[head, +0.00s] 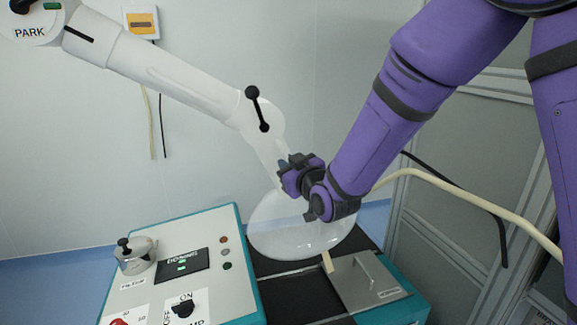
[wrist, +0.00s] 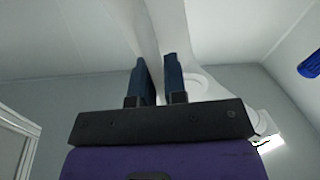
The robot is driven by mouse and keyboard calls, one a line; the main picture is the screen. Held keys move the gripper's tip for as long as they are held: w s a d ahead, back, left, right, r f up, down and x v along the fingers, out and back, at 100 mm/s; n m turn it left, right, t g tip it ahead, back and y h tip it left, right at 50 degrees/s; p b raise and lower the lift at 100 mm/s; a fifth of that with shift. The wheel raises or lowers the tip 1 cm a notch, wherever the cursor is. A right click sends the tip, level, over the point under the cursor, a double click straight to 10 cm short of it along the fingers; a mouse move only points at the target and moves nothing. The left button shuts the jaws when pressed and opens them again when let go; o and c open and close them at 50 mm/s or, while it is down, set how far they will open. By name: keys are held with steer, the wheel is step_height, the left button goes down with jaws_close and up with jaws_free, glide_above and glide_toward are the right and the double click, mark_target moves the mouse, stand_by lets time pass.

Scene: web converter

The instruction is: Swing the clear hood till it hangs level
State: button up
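The clear hood (head: 285,238) is a wide translucent dish at the lower end of a jointed white extraction arm (head: 165,70). My gripper (head: 288,168) is at the white neck just above the hood and hides part of the hood's top. In the wrist view the two dark fingers (wrist: 160,82) stand apart, with the white arm (wrist: 172,30) rising behind and between them. Whether they press on the neck is unclear.
A teal-edged control panel (head: 225,290) with knobs and a display stands at the left. A metal plate with a handle (head: 365,282) lies below right of the hood. A cream hose (head: 470,195) and grey cabinet frames (head: 440,235) are at the right. A black lever (head: 258,108) sits on the white arm.

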steer(key=shift+f, duration=0.1)
jaws_close()
steer(key=shift+s+a+f+m, duration=0.1)
steer(key=shift+a+f+m, duration=0.05)
steer(key=shift+a+m, duration=0.25)
steer(key=shift+s+a+f+m+t, duration=0.15)
steer(key=shift+a+m+t, duration=0.1)
steer(key=shift+a+m, duration=0.4)
steer(key=shift+s+a+f+m+t, duration=0.15)
steer(key=shift+a+m+t, duration=0.2)
steer(key=shift+m, duration=0.4)
steer(key=o, duration=0.6)
jaws_free()
steer(key=shift+o, duration=0.2)
steer(key=r+v, duration=0.1)
steer(key=v, duration=0.9)
steer(key=shift+s+d+f, duration=0.25)
steer(key=shift+s+f, duration=0.1)
steer(key=shift+f, duration=0.1)
